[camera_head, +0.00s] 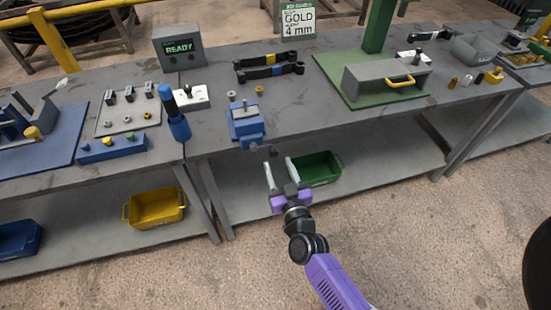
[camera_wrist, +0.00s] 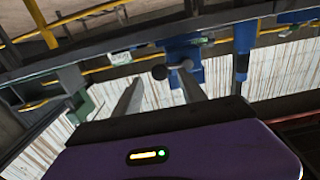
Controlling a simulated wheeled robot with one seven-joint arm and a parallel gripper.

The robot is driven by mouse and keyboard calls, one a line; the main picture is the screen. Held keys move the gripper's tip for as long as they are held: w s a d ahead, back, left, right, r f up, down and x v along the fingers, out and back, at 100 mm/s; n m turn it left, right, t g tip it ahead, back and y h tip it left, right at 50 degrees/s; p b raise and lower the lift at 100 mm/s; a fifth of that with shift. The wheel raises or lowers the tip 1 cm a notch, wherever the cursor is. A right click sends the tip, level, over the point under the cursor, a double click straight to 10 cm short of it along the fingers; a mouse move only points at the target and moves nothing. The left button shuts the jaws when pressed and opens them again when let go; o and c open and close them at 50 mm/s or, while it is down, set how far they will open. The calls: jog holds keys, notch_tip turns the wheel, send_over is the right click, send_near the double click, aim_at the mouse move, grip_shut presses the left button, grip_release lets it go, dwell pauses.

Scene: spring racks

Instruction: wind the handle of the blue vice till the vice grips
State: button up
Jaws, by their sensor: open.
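The blue vice (camera_head: 246,126) is fixed at the front edge of the bench, left of centre in the head view. It also shows in the wrist view (camera_wrist: 190,47), above the fingers. Its handle (camera_head: 271,150) is a short bar with a dark round knob, which shows in the wrist view (camera_wrist: 160,72) between the fingertips in the picture. My gripper (camera_head: 278,160) is open and empty, in front of the bench edge and just below the handle. The fingers appear apart from the handle. The gap between the vice jaws is too small to judge.
A blue upright tool (camera_head: 178,120) stands left of the vice. Dark wrenches (camera_head: 269,72) lie behind it. A sign (camera_head: 299,21) reads "GOLD 4 mm" and a box (camera_head: 180,47) reads "READY". A green bin (camera_head: 316,169) is on the shelf below. The floor before the bench is clear.

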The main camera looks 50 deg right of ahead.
aim_at(275, 155)
jog(key=shift+x, duration=1.7)
grip_shut()
